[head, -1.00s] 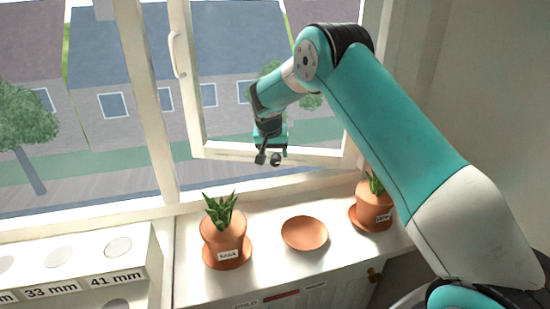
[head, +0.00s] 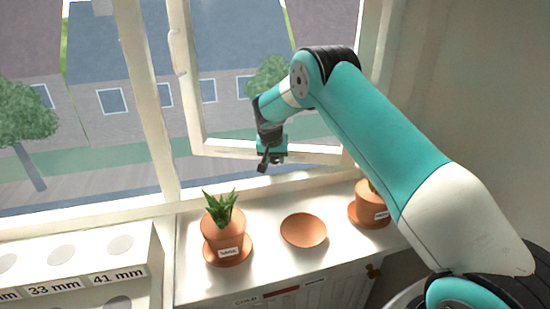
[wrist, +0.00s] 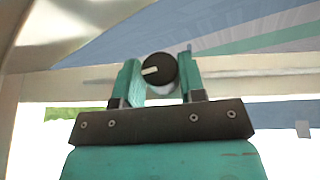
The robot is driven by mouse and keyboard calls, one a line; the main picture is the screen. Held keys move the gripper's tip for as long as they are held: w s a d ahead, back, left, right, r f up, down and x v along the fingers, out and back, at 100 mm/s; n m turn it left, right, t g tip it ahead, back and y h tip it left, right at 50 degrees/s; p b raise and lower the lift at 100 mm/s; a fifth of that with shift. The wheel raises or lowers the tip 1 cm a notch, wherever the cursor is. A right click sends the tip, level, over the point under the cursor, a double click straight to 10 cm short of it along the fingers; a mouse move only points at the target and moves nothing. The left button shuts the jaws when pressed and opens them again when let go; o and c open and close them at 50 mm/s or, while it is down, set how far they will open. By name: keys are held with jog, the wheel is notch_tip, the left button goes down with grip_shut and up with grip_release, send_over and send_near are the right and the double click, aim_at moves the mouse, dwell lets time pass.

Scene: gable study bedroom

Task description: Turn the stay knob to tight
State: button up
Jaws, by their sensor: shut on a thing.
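The stay knob (wrist: 158,70) is a round black knob with a pale pointer mark, seen in the wrist view between my gripper's fingers. The pointer lies nearly level and points left in that view. My gripper (wrist: 160,78) is shut on the knob, one teal finger on each side. In the head view my gripper (head: 270,160) is at the lower rail of the open window sash (head: 215,149). The knob is too small and covered to make out there. No tight or loose marking is readable.
On the sill below stand a potted plant (head: 224,245) on a saucer, an empty terracotta saucer (head: 303,230) and another potted plant (head: 369,213) close to my arm. A white rack with size labels (head: 80,255) is at the left.

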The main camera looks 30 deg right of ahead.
jog(key=shift+d+f+b, duration=0.1)
jog(key=shift+b, duration=0.35)
jog(key=t+y+b, duration=0.1)
jog(key=y+b, duration=0.1)
jog(key=b, duration=0.1)
jog(key=shift+s+d+f+m+t, duration=0.1)
jog(key=shift+d+f+m+t, duration=0.1)
jog(key=shift+m+t, duration=0.15)
jog(key=t+y+b, duration=0.2)
jog(key=b, duration=0.1)
jog(key=shift+s+d+m+y+b, duration=0.1)
jog(key=shift+m+y+b, duration=0.2)
jog(key=shift+y, duration=0.1)
jog(key=shift+r+m+t+y+b, duration=0.15)
jog(key=shift+m+t+y+b, duration=0.1)
jog(key=shift+t+y+b, duration=0.7)
jog(key=o, duration=0.9)
jog(key=shift+o, duration=0.2)
jog(key=b+v, duration=0.1)
jog(key=v, duration=1.6)
jog(key=shift+d+r, duration=0.15)
jog(key=shift+r, duration=0.1)
